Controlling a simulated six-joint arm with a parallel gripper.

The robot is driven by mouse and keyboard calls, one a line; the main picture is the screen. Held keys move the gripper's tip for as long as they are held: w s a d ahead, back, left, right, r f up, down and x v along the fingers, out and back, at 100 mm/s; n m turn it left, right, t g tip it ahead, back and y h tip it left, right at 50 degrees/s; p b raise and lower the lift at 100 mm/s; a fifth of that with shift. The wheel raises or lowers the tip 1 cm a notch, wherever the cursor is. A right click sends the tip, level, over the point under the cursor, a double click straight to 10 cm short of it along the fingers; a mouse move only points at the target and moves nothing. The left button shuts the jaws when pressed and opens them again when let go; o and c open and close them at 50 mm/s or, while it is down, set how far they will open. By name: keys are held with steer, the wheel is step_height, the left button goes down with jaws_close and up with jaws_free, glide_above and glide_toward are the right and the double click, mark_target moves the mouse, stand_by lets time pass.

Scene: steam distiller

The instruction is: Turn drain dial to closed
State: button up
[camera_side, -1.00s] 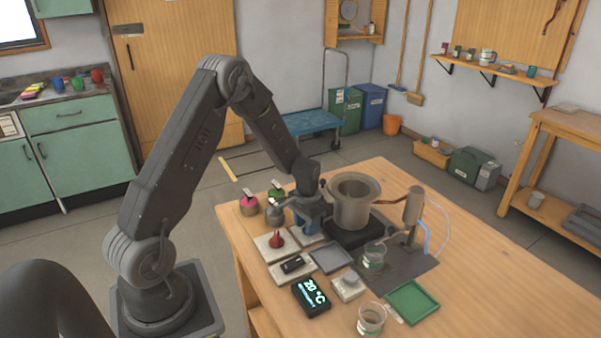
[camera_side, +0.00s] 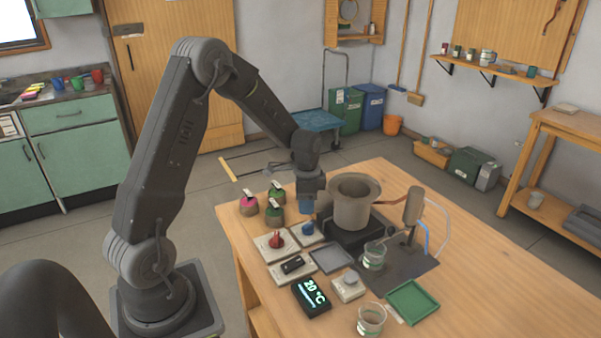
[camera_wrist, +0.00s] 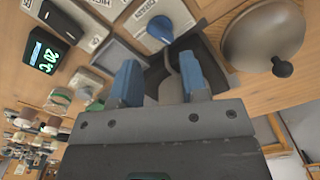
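A blue dial (camera_side: 308,229) sits on a pale plate near the table's left edge, and it shows in the wrist view (camera_wrist: 160,28) beyond the fingertips. A red dial (camera_side: 276,240) sits on its own plate just left of it. My gripper (camera_side: 309,205) is above and behind the blue dial in the side view. In the wrist view my gripper's two blue fingers (camera_wrist: 158,66) are apart with nothing between them, clear of the dial.
A large pot (camera_side: 354,205) on a black base stands right of my gripper. Jars with pink and green tops (camera_side: 275,207) stand at left. A black switch (camera_side: 293,264), temperature display (camera_side: 311,297) and grey tray (camera_side: 331,258) lie in front. A rounded knobbed thing (camera_wrist: 262,38) shows in the wrist view.

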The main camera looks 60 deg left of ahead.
step_height(320, 180, up, 7)
steer(key=s+d+r+n+t, duration=0.3)
steer(key=s+d+r, duration=0.6)
steer(key=d+r, duration=0.2)
steer(key=shift+d+r+y, duration=0.25)
steer(key=shift+d+y, duration=0.05)
steer(key=shift+d, duration=0.75)
steer(key=n+g, duration=0.3)
steer(key=n, duration=0.2)
glide_above(306, 226)
step_height(306, 226, down, 12)
steer(key=shift+n, duration=0.3)
step_height(306, 226, down, 14)
steer(key=shift+r, duration=0.1)
